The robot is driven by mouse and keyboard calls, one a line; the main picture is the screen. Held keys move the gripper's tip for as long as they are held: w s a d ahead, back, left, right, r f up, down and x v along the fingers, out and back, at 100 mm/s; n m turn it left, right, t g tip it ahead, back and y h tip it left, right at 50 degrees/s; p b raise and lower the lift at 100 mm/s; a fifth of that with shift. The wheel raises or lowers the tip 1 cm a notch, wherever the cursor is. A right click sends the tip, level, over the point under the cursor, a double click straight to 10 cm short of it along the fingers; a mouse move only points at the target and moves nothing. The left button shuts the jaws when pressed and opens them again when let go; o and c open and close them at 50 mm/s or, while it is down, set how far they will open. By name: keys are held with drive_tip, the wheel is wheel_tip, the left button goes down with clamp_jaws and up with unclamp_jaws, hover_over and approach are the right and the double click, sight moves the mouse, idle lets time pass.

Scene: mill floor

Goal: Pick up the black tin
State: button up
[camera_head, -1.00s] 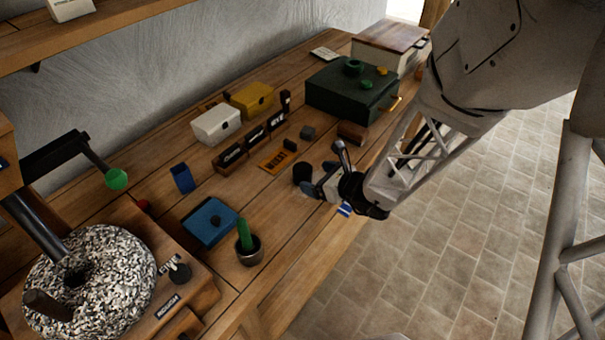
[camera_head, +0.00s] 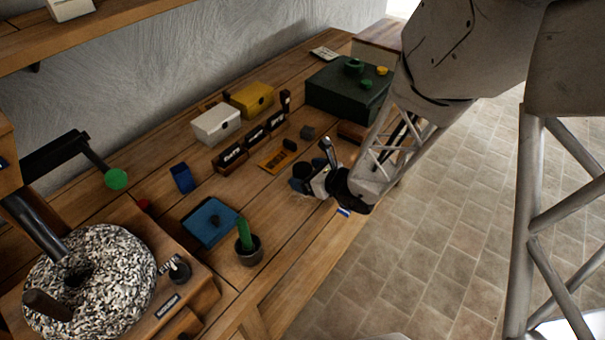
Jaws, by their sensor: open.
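The black tin (camera_head: 301,169), a small dark round shape, stands on the wooden bench right of the middle, near its front edge. My gripper (camera_head: 308,178) is low over the bench at the tin, its fingers pointing left. It is open. One finger lies in front of the tin and covers its lower part. I cannot tell whether the tin is between the fingers or whether they touch it.
A dark green box (camera_head: 336,92) stands at the back right. Bench between cactus and gripper is clear.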

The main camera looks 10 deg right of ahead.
sight(303, 169)
drive_tip(key=shift+x, duration=1)
drive_tip(key=c, duration=1.1)
drive_tip(key=shift+o, duration=0.2)
drive_tip(key=shift+r, duration=0.1)
drive_tip(key=shift+r, duration=0.85)
drive_tip(key=shift+s+r, duration=0.1)
drive_tip(key=shift+r, duration=0.85)
drive_tip(key=s+d+r, duration=0.1)
drive_tip(key=s+d, duration=0.1)
drive_tip(key=s, duration=1.3)
drive_tip(key=shift+s+d, duration=0.25)
drive_tip(key=shift+s, duration=0.05)
drive_tip(key=shift+r, duration=0.1)
